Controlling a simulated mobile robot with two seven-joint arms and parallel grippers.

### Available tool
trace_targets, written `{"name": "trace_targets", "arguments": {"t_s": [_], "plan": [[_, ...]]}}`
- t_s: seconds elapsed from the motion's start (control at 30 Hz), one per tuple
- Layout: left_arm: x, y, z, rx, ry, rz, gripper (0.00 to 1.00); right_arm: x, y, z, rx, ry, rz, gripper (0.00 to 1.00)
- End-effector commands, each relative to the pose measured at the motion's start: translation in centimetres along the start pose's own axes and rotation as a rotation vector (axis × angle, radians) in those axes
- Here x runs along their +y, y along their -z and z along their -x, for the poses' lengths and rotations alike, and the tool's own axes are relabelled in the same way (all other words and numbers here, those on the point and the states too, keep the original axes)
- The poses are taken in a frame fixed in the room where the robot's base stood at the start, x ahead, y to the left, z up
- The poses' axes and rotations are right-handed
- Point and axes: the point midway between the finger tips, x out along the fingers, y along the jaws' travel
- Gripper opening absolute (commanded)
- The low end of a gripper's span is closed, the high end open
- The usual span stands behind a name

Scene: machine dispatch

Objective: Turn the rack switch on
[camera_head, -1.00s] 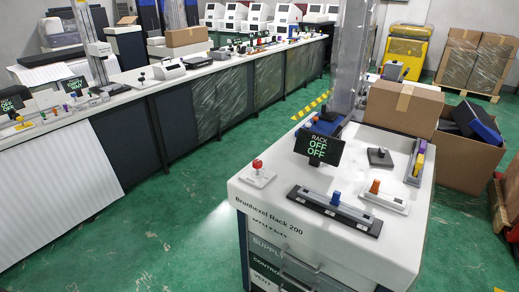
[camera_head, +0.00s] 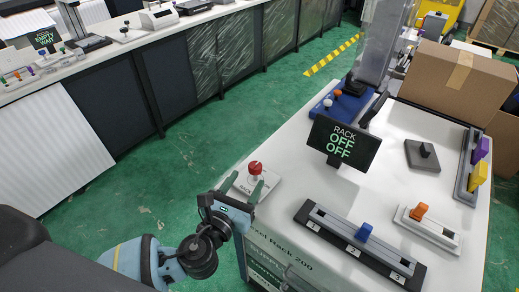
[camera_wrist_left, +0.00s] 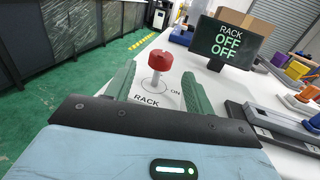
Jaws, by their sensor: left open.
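The rack switch is a red-knobbed lever on a small white plate at the near left corner of the white rack top; its red knob (camera_head: 255,168) also shows in the left wrist view (camera_wrist_left: 160,57). Its plate (camera_wrist_left: 172,98) is lettered RACK and ON. A black display (camera_head: 343,142) behind it reads RACK OFF OFF. My left gripper (camera_head: 247,186) is open, its green fingers close to the knob on the near side. In the left wrist view the knob appears between the two fingers; I cannot tell if they touch it. My right gripper is out of view.
On the rack top are a slider with a blue knob (camera_head: 363,232), an orange-knobbed switch (camera_head: 419,211), a small black lever (camera_head: 426,149), and a purple and yellow slider unit (camera_head: 478,172). A cardboard box (camera_head: 460,80) stands behind. Green floor is free on the left.

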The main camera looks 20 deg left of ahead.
Motion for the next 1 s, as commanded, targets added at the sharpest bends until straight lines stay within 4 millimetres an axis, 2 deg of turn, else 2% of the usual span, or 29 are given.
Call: {"name": "trace_targets", "arguments": {"t_s": [0.23,0.43,0.7,1.0], "plan": [[0.0,-0.1,-0.3,-0.005,0.0,-0.012,0.54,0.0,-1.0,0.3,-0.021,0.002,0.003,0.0],[0.0,-0.3,-2.6,-0.007,0.0,-0.01,0.54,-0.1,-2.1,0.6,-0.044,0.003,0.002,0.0],[0.0,-0.1,-6.4,-0.004,0.0,-0.01,0.54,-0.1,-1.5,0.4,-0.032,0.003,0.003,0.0],[0.0,-0.1,-7.8,-0.002,0.0,-0.008,0.54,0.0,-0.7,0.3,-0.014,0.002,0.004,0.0]]}}
